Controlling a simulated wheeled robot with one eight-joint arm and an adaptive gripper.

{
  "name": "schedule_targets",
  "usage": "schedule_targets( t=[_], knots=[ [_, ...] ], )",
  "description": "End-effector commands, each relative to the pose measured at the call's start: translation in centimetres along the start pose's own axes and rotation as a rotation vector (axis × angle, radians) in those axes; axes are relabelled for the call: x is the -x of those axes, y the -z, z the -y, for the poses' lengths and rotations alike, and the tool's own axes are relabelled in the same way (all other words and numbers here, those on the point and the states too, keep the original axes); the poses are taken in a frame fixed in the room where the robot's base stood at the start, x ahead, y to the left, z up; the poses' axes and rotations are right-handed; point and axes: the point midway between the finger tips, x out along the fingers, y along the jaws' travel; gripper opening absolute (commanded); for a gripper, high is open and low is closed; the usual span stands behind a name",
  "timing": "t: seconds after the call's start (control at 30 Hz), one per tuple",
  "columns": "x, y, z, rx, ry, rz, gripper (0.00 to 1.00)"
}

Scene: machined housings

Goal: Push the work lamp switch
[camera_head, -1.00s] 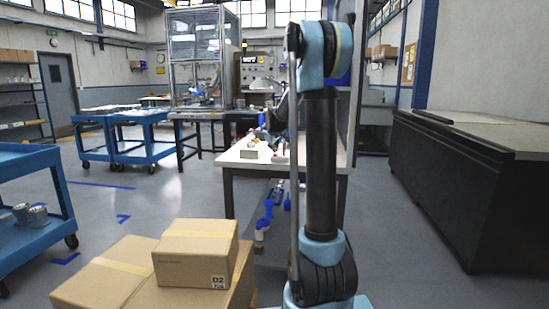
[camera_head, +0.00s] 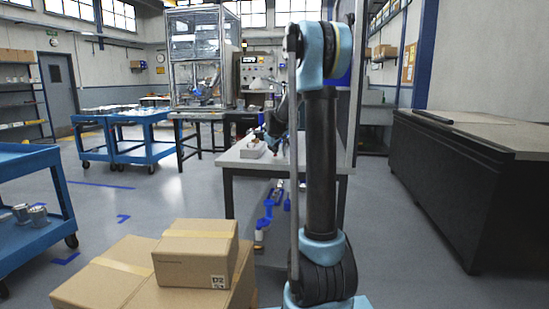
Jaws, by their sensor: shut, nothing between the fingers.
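The workbench (camera_head: 238,158) stands ahead, and its top now looks grey. A pale, dull shape that looks like the work lamp's head (camera_head: 259,85) shows above the back of the bench, small and partly covered by my arm. I cannot make out the lamp switch. My gripper (camera_head: 273,148) is a small dark shape low over the bench top, left of my upright arm link, shut and empty. Whether it touches anything there is too small to tell.
Small parts (camera_head: 252,150) lie on the bench near my gripper. Cardboard boxes (camera_head: 195,255) are close in front at lower left. Blue carts (camera_head: 30,235) stand left, and a long dark cabinet (camera_head: 465,185) stands right. Floor between cart and bench is open.

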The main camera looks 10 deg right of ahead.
Motion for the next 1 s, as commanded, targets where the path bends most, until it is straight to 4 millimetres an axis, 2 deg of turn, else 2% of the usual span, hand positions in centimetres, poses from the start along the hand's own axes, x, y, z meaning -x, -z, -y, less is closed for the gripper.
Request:
schedule_targets(
  t=[0.57,1.0],
  knots=[
    [0.7,0.5,-0.5,0.000,0.000,0.000,0.00],
    [3.0,2.2,-2.1,0.000,0.000,0.000,0.00]
  ],
)
